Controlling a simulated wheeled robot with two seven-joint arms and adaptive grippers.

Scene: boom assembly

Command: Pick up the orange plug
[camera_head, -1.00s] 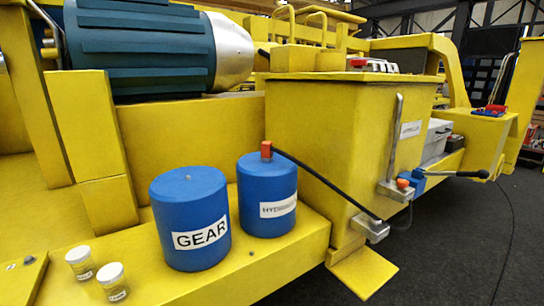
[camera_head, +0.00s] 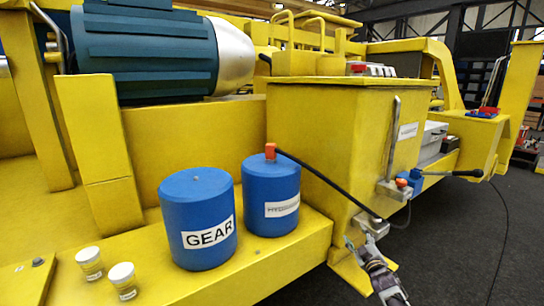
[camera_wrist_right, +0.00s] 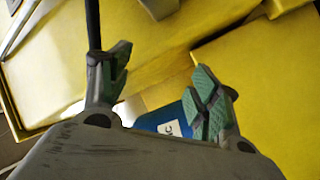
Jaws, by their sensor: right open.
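A dark cable (camera_wrist_right: 93,25) shows by the left finger there. The plug is not visible in that view. My left gripper is not in view.
A blue GEAR canister (camera_head: 198,222) stands left of the hydraulic one on the yellow ledge (camera_head: 150,265). Two small jars (camera_head: 122,280) stand further left. The tall yellow box (camera_head: 330,130) and a lever (camera_head: 392,140) rise to the right. Open floor (camera_head: 450,250) lies at the right.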

